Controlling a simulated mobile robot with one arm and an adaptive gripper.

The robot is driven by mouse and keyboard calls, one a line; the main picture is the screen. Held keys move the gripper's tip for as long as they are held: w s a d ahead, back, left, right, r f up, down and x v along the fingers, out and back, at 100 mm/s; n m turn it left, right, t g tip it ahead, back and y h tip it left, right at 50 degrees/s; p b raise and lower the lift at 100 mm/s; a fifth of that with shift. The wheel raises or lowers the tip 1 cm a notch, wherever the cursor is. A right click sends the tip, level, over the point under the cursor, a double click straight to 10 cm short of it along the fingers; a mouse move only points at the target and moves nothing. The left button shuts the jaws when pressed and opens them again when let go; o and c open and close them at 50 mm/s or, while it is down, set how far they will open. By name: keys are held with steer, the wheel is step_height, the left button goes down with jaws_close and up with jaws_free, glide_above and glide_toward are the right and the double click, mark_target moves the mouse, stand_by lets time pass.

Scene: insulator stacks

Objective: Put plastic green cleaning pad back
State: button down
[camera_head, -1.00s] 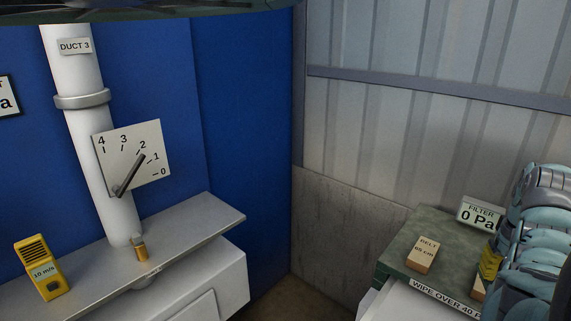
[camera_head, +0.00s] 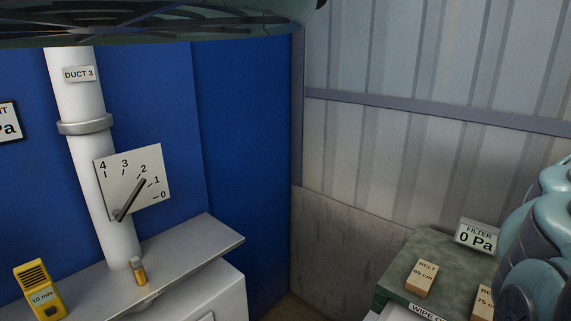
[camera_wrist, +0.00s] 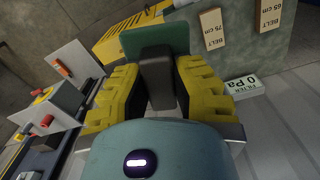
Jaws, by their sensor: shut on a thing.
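The green cleaning pad (camera_wrist: 150,39) shows in the wrist view as a flat green plate with a dark grey block-like handle (camera_wrist: 157,78). My gripper (camera_wrist: 156,82), with yellow ribbed fingers, is shut on this handle, one finger on each side. The pad extends beyond the fingertips. The head view shows neither the pad nor my gripper; only my light blue arm (camera_head: 545,250) is there at the right edge.
A green-grey bench top (camera_head: 445,262) carries two belt boxes (camera_head: 421,279) and a "FILTER 0 Pa" display (camera_head: 477,237). A yellow object (camera_wrist: 112,42) lies beyond the pad. At left, a shelf (camera_head: 195,252) holds a yellow meter (camera_head: 40,290) beside a white duct (camera_head: 98,190) and dial.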

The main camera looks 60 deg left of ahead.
step_height(320, 180, up, 23)
steer(key=p, duration=2.1)
steer(key=shift+p, duration=0.3)
steer(key=shift+d, duration=0.1)
